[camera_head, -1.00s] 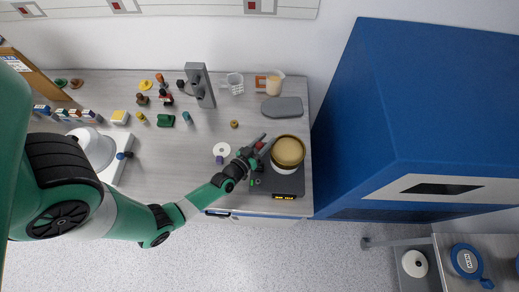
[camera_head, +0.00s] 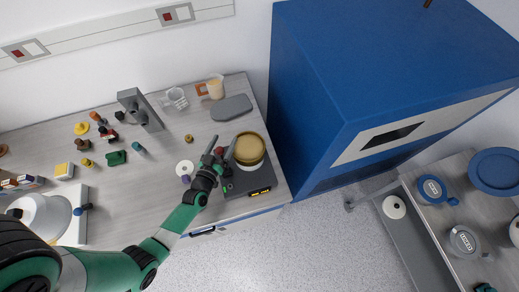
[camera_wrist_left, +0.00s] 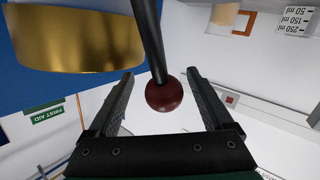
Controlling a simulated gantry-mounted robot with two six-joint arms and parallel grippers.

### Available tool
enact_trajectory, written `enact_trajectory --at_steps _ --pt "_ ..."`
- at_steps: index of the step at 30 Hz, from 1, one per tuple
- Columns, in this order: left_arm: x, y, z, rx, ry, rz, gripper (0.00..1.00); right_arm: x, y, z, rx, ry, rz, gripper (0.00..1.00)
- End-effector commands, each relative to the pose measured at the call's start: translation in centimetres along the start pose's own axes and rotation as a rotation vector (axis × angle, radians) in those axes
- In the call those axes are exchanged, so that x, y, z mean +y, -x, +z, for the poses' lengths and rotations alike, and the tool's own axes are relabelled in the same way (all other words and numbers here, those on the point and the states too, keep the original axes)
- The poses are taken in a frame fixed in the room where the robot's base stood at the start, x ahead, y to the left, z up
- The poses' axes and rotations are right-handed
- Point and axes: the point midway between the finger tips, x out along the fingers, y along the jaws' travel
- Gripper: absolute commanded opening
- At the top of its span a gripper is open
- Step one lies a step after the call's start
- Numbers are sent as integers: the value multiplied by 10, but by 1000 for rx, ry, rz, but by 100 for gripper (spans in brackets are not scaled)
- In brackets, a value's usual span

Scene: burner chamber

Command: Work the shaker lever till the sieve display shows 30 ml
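The sieve shaker has a gold sieve (camera_head: 250,147) on a dark base (camera_head: 236,184). Its small lit display (camera_head: 260,191) is on the base's front; I cannot read the value. The shaker lever's dark red ball knob (camera_head: 219,151) is left of the sieve. My left gripper (camera_head: 221,144) is open there, its fingers on either side of the knob. In the left wrist view the knob (camera_wrist_left: 164,94) hangs on a black rod (camera_wrist_left: 150,40) between the open fingers, with a gap visible on both sides. The right gripper is not in view.
A grey tray (camera_head: 231,108), a cup (camera_head: 215,87) and a grey stand (camera_head: 142,110) are behind. A white disc (camera_head: 185,167) lies left of the gripper. The tall blue cabinet (camera_head: 320,110) stands close on the right. The counter's front edge is near the shaker.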

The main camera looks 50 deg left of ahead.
Motion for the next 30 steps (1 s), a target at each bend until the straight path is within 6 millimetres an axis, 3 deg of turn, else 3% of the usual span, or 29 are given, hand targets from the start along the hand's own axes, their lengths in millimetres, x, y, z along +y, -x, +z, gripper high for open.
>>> enact_trajectory --at_steps 11,30 --pt "0 5 2 -8 0 0 92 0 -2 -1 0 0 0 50" --pt "0 60 2 -9 -1 0 92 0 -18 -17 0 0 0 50"
